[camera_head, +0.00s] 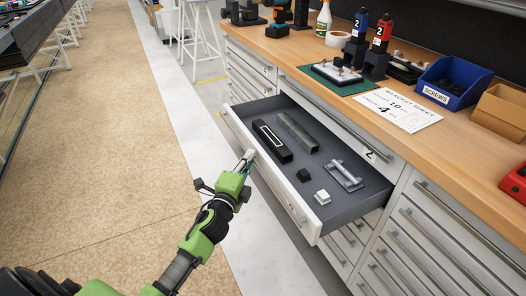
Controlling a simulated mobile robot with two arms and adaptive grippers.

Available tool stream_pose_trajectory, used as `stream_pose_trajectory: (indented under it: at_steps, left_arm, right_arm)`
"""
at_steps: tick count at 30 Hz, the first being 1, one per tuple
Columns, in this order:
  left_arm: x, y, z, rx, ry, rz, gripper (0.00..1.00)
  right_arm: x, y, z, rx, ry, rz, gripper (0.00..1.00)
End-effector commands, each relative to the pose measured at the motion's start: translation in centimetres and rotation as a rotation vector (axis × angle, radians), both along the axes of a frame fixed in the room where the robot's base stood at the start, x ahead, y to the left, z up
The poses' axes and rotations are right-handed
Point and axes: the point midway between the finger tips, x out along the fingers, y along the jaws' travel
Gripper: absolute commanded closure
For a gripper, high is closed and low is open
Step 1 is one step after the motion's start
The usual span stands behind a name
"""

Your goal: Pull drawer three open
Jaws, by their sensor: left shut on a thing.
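An open drawer (292,200) with a pale front juts out of the workbench cabinet, below a drawer front marked 2 (345,133). A small mark near the near end of its front is too small to read surely. My left gripper (246,160) is shut on the handle at the drawer's front, near the middle of its length. The gripper hides the part of the handle it holds. Inside the drawer lie a long black case (272,141), a grey bar (298,131), a metal bracket (343,176), a black block (303,175) and a light block (322,197). My right gripper is out of view.
The wooden worktop (285,52) holds a green mat (335,82), a blue screws bin (452,84), a paper sheet (397,109) and power tools. Closed drawers (440,235) stand to the right. The floor (120,130) left of the drawer is clear.

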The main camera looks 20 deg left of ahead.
Motion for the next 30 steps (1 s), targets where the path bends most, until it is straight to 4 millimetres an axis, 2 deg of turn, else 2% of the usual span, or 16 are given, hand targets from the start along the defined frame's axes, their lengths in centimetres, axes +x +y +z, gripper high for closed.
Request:
stream_pose_trajectory:
  at_steps: [6,19,20,21,30]
  left_arm:
    - [-1.4,0.9,-0.2,0.000,0.004,-0.001,1.00]
    - [-1.6,1.1,-0.2,-0.001,0.003,-0.001,1.00]
    - [-1.6,1.1,-0.2,-0.001,0.003,-0.001,0.85]
    - [-1.6,1.1,-0.2,-0.001,0.003,-0.001,0.75]
    - [-1.5,1.1,-0.1,0.000,0.001,-0.001,0.74]
  right_arm:
    - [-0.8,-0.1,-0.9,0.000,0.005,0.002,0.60]
    - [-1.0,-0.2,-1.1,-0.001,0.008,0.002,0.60]
    - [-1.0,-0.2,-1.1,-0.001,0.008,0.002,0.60]
    - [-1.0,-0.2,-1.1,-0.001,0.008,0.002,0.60]
    - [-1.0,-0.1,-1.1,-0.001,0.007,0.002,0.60]
